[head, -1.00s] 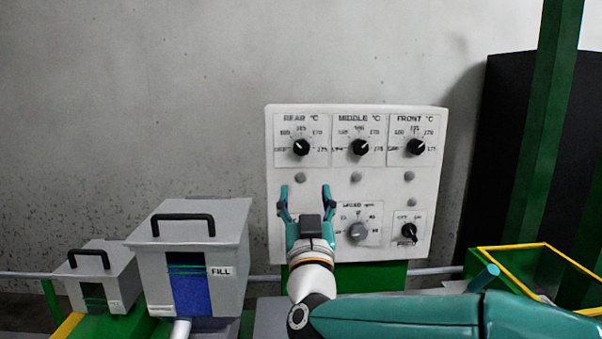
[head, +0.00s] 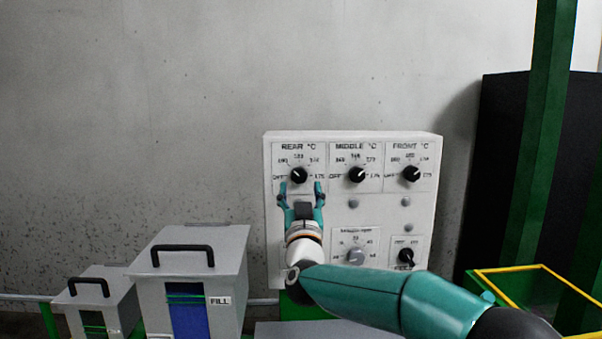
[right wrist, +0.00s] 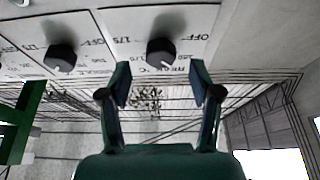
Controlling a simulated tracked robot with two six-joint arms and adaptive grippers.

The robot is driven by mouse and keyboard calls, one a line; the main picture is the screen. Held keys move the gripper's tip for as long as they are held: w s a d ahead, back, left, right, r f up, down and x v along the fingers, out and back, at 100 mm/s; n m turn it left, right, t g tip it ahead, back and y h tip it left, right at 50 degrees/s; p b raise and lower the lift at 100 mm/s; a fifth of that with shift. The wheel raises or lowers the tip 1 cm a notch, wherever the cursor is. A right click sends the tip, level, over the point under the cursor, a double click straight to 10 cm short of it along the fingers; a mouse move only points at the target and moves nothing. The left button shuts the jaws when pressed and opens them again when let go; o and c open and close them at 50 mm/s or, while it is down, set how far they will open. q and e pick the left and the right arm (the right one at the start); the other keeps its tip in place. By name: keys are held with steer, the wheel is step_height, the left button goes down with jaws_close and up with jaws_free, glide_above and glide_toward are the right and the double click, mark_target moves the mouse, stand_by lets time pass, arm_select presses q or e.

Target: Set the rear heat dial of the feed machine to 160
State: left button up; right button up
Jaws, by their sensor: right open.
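The rear heat dial (head: 299,175) is a black knob with a white pointer mark, at the upper left of the white control panel (head: 436,150). In the head view its mark seems to point to the upper left, too small to read surely. My right gripper (head: 301,187) is open, its fingertips just below the rear dial in the head view. In the right wrist view the rear dial (right wrist: 161,53) stands beyond the two open fingers (right wrist: 160,82), with nothing between them. I see no contact. My left gripper is not in view.
The middle dial (head: 357,175) and front dial (head: 411,174) sit to the right on the panel. A lower grey dial (head: 356,256) and a small black knob (head: 406,256) are below. A grey bin marked FILL (head: 236,262) stands to the left. A green post (head: 535,140) rises at the right.

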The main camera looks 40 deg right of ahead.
mark_target(300, 179)
steer(key=shift+p+x, duration=0.5)
steer(key=shift+x, duration=1.25)
steer(key=c, duration=1.1)
steer(key=shift+d+f+n+y+b, duration=0.15)
steer(key=shift+n+y+b, duration=0.3)
steer(key=shift+n, duration=0.35)
steer(key=shift+c, duration=0.2)
steer(key=o, duration=1.1)
steer(key=shift+o, duration=0.2)
